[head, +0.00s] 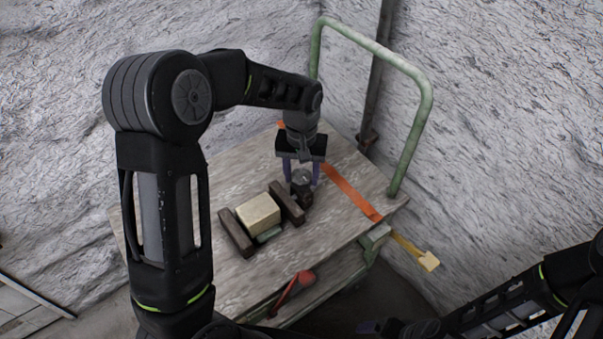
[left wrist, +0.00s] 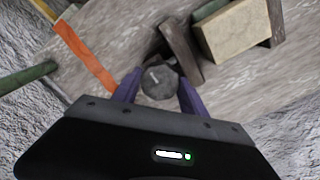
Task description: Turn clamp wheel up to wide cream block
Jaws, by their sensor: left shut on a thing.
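The clamp wheel (left wrist: 160,81) is a round grey knob with a light line on its face. In the head view the wheel (head: 301,177) is at the clamp's far right end. My left gripper (head: 301,178) points down with its purple fingers on both sides of the wheel, shut on it. The left gripper also shows in the left wrist view (left wrist: 158,90). The wide cream block (head: 258,213) lies between two dark brown jaws (head: 236,233) (head: 287,203). It also shows in the left wrist view (left wrist: 233,30).
The clamp stands on a grey wooden cart top (head: 190,205) with a green rail handle (head: 425,110). An orange strap (head: 350,191) crosses the top at right. A red-handled item (head: 304,279) is at the front edge. Rough plaster walls surround the cart.

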